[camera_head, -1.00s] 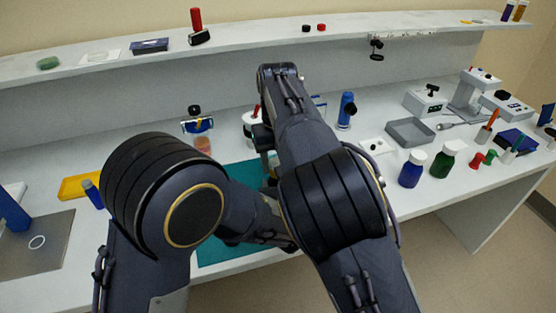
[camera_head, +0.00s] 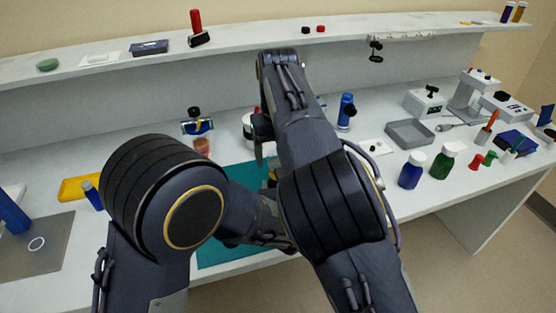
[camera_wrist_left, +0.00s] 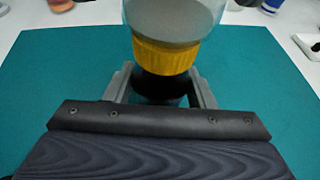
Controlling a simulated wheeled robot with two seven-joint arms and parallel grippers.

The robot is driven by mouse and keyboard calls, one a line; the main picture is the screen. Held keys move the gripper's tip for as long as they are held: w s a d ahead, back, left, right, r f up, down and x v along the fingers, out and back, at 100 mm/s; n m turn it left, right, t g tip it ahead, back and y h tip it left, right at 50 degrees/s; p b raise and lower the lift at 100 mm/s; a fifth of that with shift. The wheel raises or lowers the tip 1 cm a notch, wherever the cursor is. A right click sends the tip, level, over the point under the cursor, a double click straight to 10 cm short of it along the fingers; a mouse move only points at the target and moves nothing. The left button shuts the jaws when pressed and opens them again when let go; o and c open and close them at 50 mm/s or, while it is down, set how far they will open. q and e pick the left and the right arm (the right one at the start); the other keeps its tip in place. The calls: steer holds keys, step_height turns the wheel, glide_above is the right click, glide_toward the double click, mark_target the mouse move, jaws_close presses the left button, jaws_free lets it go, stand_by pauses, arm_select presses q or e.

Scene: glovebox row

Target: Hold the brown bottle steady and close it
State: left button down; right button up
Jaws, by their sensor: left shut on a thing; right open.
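My left gripper (camera_wrist_left: 163,88) is shut on a dark thing, apparently the brown bottle (camera_wrist_left: 158,84), over the teal mat. A yellow ribbed cap-like band (camera_wrist_left: 166,56) sits right above it in the left wrist view, with a rounded clear and grey part (camera_wrist_left: 172,18) beyond. I cannot tell whether the band is seated on the bottle. In the head view, my arms hide the left gripper and most of the bottle. My right gripper (camera_head: 260,150) is open above the mat's far part, partly hidden by its own arm; nothing shows clearly between its fingers.
The teal mat (camera_head: 222,252) lies at the bench's front. A yellow tray (camera_head: 75,190) and a grey plate (camera_head: 40,255) are left of it. A grey tray (camera_head: 410,133), a blue bottle (camera_head: 411,172) and a green bottle (camera_head: 444,162) stand right. A shelf (camera_head: 240,48) runs behind.

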steer(key=shift+r, duration=0.85)
steer(key=shift+c, duration=0.3)
